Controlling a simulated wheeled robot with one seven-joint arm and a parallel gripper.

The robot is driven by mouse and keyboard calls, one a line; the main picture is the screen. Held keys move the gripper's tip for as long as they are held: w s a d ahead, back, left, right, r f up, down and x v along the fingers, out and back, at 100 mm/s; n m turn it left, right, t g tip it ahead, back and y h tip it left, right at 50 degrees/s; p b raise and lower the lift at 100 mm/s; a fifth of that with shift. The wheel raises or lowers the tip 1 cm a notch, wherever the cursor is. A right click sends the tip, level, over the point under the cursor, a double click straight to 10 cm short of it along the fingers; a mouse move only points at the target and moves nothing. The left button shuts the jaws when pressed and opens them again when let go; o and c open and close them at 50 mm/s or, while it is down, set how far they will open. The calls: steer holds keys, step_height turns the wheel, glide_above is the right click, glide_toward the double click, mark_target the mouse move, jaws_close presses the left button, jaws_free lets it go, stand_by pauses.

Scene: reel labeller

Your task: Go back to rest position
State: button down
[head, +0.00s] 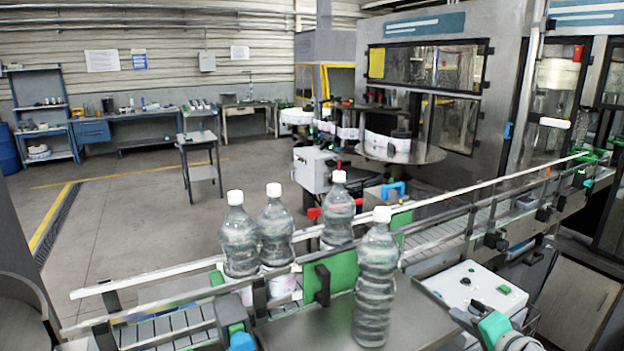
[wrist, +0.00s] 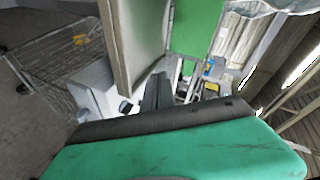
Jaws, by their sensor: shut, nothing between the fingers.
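My gripper (wrist: 157,92) shows in the wrist view as dark fingers beyond a large green body. The fingers are together with nothing seen between them. In the head view, a grey and green part of my arm is at the bottom right edge; the fingers are not seen there. A capped clear bottle (head: 376,285) stands upright on the steel plate (head: 310,325) in front of the conveyor (head: 165,328). Three more upright bottles stand behind it along the conveyor: a left one (head: 240,240), a middle one (head: 276,230) and a right one (head: 338,212).
Metal guide rails (head: 180,272) and green guide blocks (head: 338,272) line the conveyor. A control box (head: 478,290) with buttons is at the lower right. The labelling machine (head: 440,90) with its reels stands behind. A small table (head: 198,140) stands on open floor at the left.

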steer(key=s+f+n+g+h+b, duration=0.2)
steer(key=s+f+n+g+b, duration=0.15)
steer(key=s+f+g, duration=1.25)
steer(key=a+n+t+h+b, duration=0.1)
steer(key=a+n+t+b, duration=0.4)
steer(key=a, duration=1.1)
steer(key=shift+a+f+n+t+b, duration=0.2)
steer(key=shift+n+t+b, duration=0.2)
steer(key=shift+n+b, duration=0.6)
